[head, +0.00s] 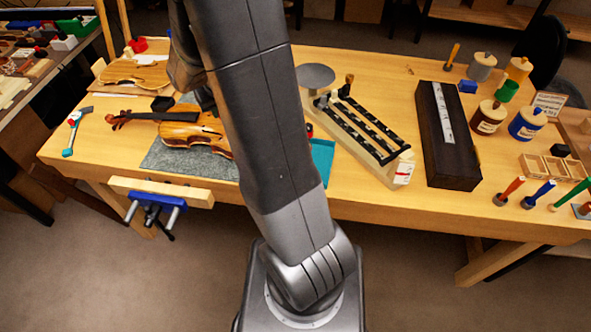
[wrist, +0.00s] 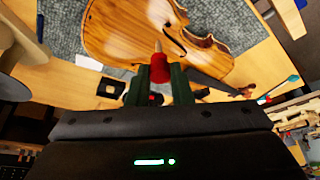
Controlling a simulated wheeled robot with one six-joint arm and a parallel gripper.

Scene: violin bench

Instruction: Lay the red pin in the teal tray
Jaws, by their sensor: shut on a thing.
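The red pin (wrist: 159,68) is held between the two green-dark fingers of my gripper (wrist: 159,80) in the wrist view, its pale tip pointing away from the palm. Behind the pin in that view is the violin body (wrist: 225,60); whether they touch I cannot tell. In the head view the teal tray (head: 322,156) lies on the bench right of my arm, partly hidden behind it. I do not make out the tray in the wrist view. My gripper and the pin are hidden by my arm in the head view.
The violin (head: 195,133) lies on a grey mat (head: 165,158) left of my arm. Right of the tray stand a long rack with black rails (head: 375,155) and a dark case (head: 455,165). Jars and upright coloured tools fill the right end. A blue vise (head: 155,200) is at the front.

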